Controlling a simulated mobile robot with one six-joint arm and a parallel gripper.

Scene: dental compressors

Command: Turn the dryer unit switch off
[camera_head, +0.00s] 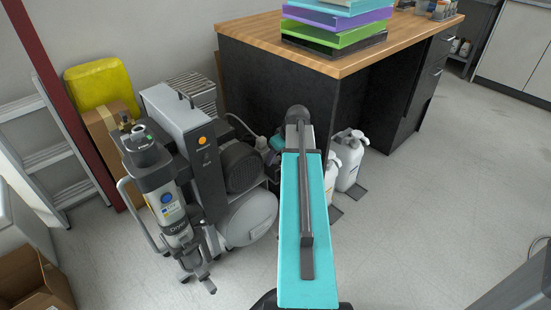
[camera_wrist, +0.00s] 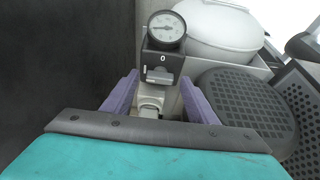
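The dryer unit (camera_head: 168,190), a grey and silver cylinder marked "Dryer", stands upright at the left in the head view. It is joined to the compressor beside it. In the wrist view a black switch box (camera_wrist: 162,62) marked "0" sits under a round pressure gauge (camera_wrist: 167,27). I cannot tell whether this box belongs to the dryer. My gripper (camera_wrist: 157,98) has two purple fingers, which stand apart on either side, below the box. A light grey part shows between them; contact is not visible. In the head view my arm hides the fingers.
The compressor has a white tank (camera_head: 248,218) and a dark round ribbed cover (camera_head: 241,167). A black desk (camera_head: 270,75) with a wooden top stands close behind. White bottles (camera_head: 349,160) stand right of my arm. A ladder (camera_head: 55,155) leans at left. Floor at right is clear.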

